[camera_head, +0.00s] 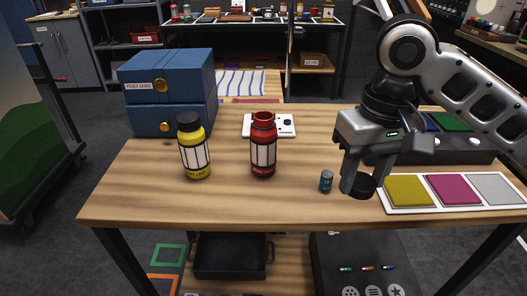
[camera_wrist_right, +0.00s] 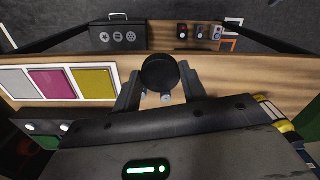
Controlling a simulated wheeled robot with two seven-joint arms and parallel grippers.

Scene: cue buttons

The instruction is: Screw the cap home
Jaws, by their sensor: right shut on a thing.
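A red bottle (camera_head: 263,155) with a white label and an open, uncapped mouth stands upright near the middle of the table. A yellow bottle (camera_head: 195,160) with a black cap on it stands to its left. My right gripper (camera_head: 364,176) is shut on a loose black cap (camera_head: 362,187), to the right of the red bottle and near the table's front. The cap also shows between the fingertips in the right wrist view (camera_wrist_right: 160,72). I cannot tell whether the cap touches the table. My left gripper is not in view.
A tray of yellow, magenta and grey pads (camera_head: 446,207) lies at right. Blue boxes (camera_head: 168,77) are stacked at back left. A white panel (camera_head: 285,127) lies behind the red bottle. The front left table is clear.

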